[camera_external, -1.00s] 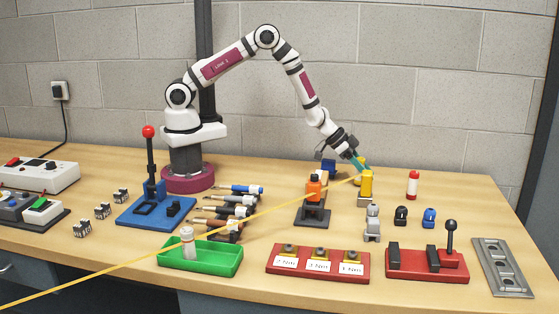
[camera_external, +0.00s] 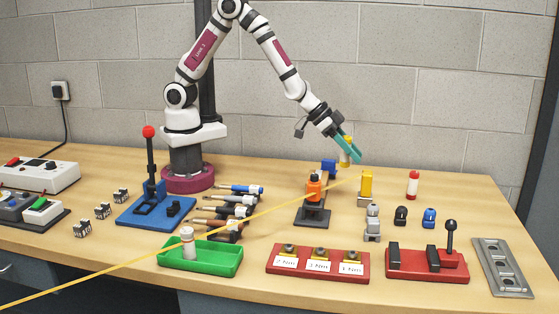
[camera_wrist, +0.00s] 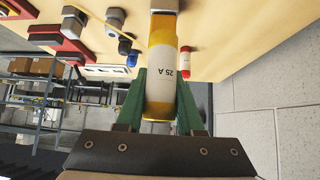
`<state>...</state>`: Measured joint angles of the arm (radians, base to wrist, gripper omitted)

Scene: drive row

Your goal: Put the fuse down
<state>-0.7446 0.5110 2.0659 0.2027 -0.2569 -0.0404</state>
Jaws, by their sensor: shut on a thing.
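My gripper (camera_external: 347,150) is shut on a yellow fuse (camera_wrist: 162,80) and holds it in the air above the table. The fuse has yellow ends and a white band marked "25 A" in the wrist view, where it sits between the green fingers. In the external view the fuse (camera_external: 347,146) is small and partly covered by a finger. A red-and-white fuse (camera_external: 412,185) stands upright on the table to the right of my gripper. Another white fuse (camera_external: 188,244) stands in the green tray (camera_external: 226,262) at the front.
A yellow block (camera_external: 366,184) stands below and right of my gripper, with an orange piece on a dark stand (camera_external: 313,204) to its left. A red-based lever unit (camera_external: 428,264) and a grey plate (camera_external: 502,268) are at the right. Bare table surrounds the red-and-white fuse.

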